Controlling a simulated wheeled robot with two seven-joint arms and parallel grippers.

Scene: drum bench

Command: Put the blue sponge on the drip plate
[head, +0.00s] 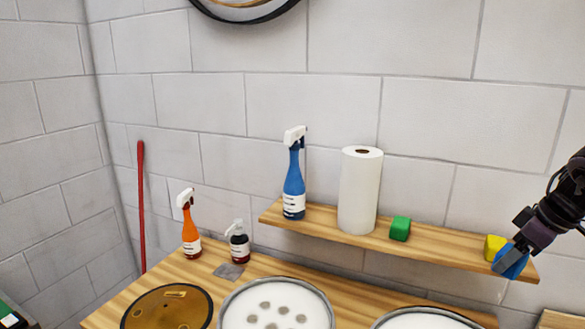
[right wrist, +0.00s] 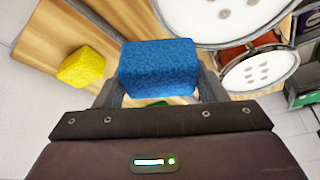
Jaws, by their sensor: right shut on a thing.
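The blue sponge (head: 511,263) is between the fingers of my right gripper (head: 511,252), at the right end of the wall shelf. In the right wrist view the gripper (right wrist: 160,88) is shut on the sponge (right wrist: 158,68), with one finger on each side. In the head view the sponge is tilted and overlaps the shelf's front edge; I cannot tell whether it touches the shelf. A small flat grey square, which looks like the drip plate (head: 229,271), lies bare on the bench in front of the dark bottle. My left gripper is out of view.
The shelf (head: 445,254) holds a yellow sponge (head: 494,247), a green sponge (head: 400,229), a paper roll (head: 360,190) and a blue spray bottle (head: 294,182). An orange spray bottle (head: 190,228) and a dark bottle (head: 238,243) stand behind the plate. White drum heads (head: 276,308) fill the bench front.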

